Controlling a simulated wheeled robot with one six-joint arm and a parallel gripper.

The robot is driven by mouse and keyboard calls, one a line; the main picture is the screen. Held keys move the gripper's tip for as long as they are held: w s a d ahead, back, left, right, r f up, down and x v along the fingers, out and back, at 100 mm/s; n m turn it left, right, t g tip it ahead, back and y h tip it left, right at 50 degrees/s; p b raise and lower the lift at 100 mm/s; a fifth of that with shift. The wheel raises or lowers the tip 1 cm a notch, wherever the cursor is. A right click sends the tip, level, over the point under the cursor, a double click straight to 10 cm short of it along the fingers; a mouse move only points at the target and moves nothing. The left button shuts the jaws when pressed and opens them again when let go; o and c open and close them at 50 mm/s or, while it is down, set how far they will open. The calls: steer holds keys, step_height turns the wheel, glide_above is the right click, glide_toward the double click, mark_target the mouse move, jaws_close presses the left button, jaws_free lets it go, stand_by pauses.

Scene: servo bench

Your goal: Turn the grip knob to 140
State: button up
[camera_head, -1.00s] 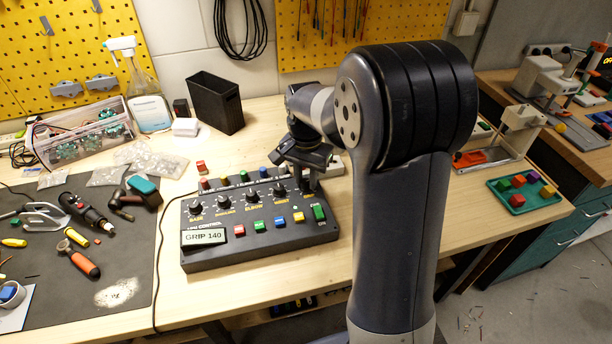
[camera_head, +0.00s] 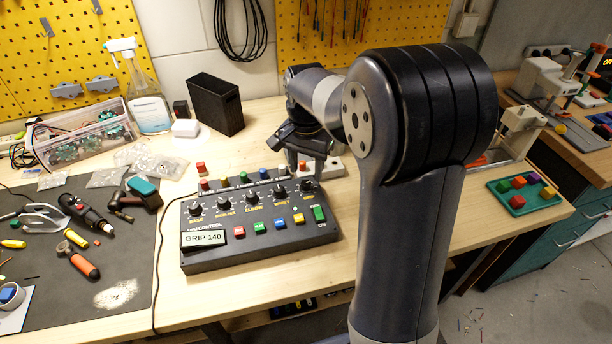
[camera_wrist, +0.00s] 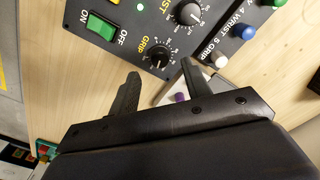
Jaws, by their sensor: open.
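The dark control box (camera_head: 262,248) lies on the wooden bench, and its display (camera_head: 204,238) reads "GRIP 140". The black grip knob (camera_head: 307,187) is at the right end of the knob row. In the wrist view the grip knob (camera_wrist: 160,57) shows beside its yellow "GRIP" label, with a ring of scale marks. My gripper (camera_head: 310,166) is above and behind the knob. In the wrist view its two fingers (camera_wrist: 160,70) are apart, with nothing between them, and the knob shows just beyond the fingertips. The knob's exact pointer angle is too small to read.
A green ON/OFF switch (camera_head: 319,214) sits just in front of the grip knob, and other knobs stand in a row to its left. Coloured buttons line the box. A white block (camera_head: 333,167) is behind the box's right end. A dark mat (camera_head: 130,235) with tools lies left.

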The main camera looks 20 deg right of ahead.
mark_target(306, 183)
step_height(306, 183, up, 7)
stand_by(0.3)
steer(key=shift+f, duration=0.15)
step_height(306, 183, down, 11)
steer(key=shift+r, duration=0.1)
stand_by(0.4)
steer(key=shift+r, duration=0.15)
stand_by(0.3)
